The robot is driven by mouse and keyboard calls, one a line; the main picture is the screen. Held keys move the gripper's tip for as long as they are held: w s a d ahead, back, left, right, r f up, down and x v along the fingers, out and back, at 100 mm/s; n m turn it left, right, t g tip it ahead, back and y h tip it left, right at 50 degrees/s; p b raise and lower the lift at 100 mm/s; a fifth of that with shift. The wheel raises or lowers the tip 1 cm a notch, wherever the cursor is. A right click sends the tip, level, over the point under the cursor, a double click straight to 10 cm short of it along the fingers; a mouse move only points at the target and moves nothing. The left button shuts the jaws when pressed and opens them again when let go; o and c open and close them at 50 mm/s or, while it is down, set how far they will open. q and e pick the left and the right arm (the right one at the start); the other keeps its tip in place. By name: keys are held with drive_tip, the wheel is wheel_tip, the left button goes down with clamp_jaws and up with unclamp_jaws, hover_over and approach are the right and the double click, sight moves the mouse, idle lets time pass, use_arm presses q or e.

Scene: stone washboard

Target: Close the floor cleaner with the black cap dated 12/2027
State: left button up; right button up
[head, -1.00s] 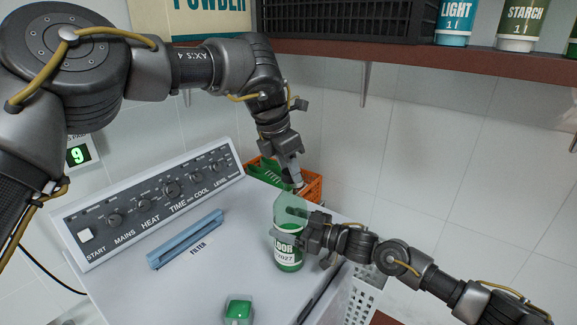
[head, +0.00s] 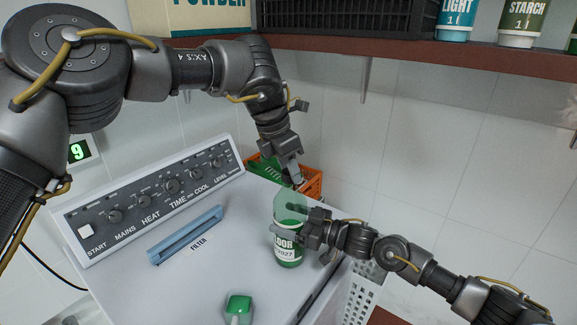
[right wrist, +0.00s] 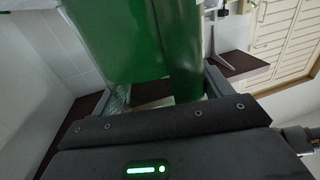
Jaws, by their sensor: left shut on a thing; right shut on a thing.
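My right gripper (head: 292,222) is shut on the bottle from the right. In the right wrist view the green bottle (right wrist: 120,40) fills the space between the fingers of the right gripper (right wrist: 165,88). My left gripper (head: 296,182) points down just above and behind the bottle's top. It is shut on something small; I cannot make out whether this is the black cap.
An orange crate (head: 312,186) with green things stands behind the machine top. A blue filter piece (head: 187,235) lies left of the bottle, and a small green object (head: 238,305) is in front. The sloped control panel (head: 150,198) rises at the left. A brown shelf (head: 450,60) hangs above.

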use_arm(q)
drive_tip(key=m+g, duration=0.1)
drive_tip(key=m, duration=0.2)
drive_tip(key=m+g, duration=0.1)
drive_tip(key=m, duration=0.2)
drive_tip(key=shift+w+f, duration=0.1)
drive_tip(key=shift+w, duration=0.05)
drive_tip(key=m+g, duration=0.1)
drive_tip(key=m, duration=0.4)
drive_tip(key=shift+w, duration=0.1)
drive_tip(key=shift+a+m+g, duration=0.1)
drive_tip(key=shift+m+g, duration=0.3)
drive_tip(key=shift+m, duration=0.4)
drive_tip(key=o, duration=1.5)
